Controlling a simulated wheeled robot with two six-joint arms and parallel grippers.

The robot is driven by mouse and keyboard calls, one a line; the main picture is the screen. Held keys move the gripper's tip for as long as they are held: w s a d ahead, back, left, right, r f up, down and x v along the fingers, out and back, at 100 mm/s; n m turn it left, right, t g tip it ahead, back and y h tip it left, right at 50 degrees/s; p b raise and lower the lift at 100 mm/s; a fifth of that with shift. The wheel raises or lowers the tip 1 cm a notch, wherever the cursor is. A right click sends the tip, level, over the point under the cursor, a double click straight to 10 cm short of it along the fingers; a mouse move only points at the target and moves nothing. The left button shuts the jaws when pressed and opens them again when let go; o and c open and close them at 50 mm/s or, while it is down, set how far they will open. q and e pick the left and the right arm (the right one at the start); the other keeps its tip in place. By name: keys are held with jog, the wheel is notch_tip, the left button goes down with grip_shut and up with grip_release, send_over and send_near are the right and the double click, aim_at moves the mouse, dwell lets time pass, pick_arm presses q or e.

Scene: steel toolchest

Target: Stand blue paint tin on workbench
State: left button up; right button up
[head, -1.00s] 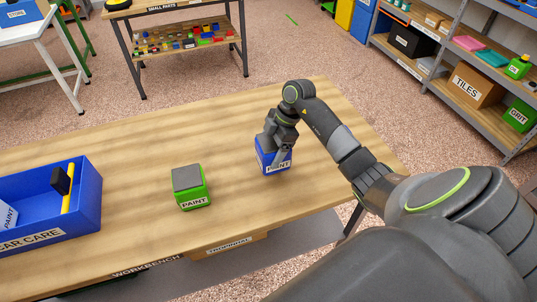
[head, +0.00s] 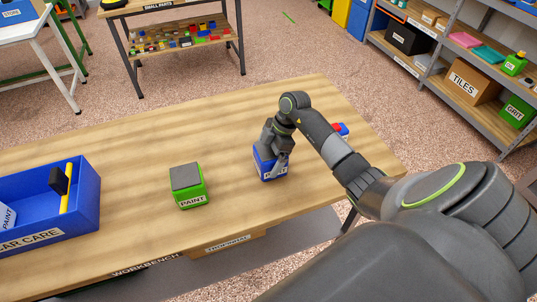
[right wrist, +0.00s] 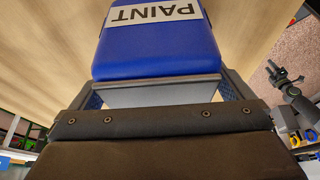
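The blue paint tin (head: 264,168) is upright at the workbench's (head: 225,125) right half, with its PAINT label facing me. My right gripper (head: 273,157) comes down from above and is shut on the tin's upper part. In the right wrist view the blue tin (right wrist: 158,50) sits between the two fingers, with its grey lid edge near the palm. Whether its base touches the bench top or is slightly above it, I cannot tell. My left gripper is not in view.
A green paint tin (head: 188,187) stands left of the blue one. A blue CAR CARE box (head: 84,213) is at the bench's left. A small red and blue object (head: 341,130) lies partly hidden behind my right arm. Bare bench surrounds the blue tin.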

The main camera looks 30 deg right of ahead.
jog(key=shift+r, duration=0.1)
jog(key=shift+d+r, duration=0.1)
jog(key=shift+r, duration=0.1)
jog(key=b+v, duration=0.2)
jog(key=v, duration=0.9)
jog(key=shift+s+d+r, duration=0.1)
jog(key=shift+d+r, duration=0.1)
jog(key=shift+r, duration=0.15)
jog(key=shift+a, duration=0.1)
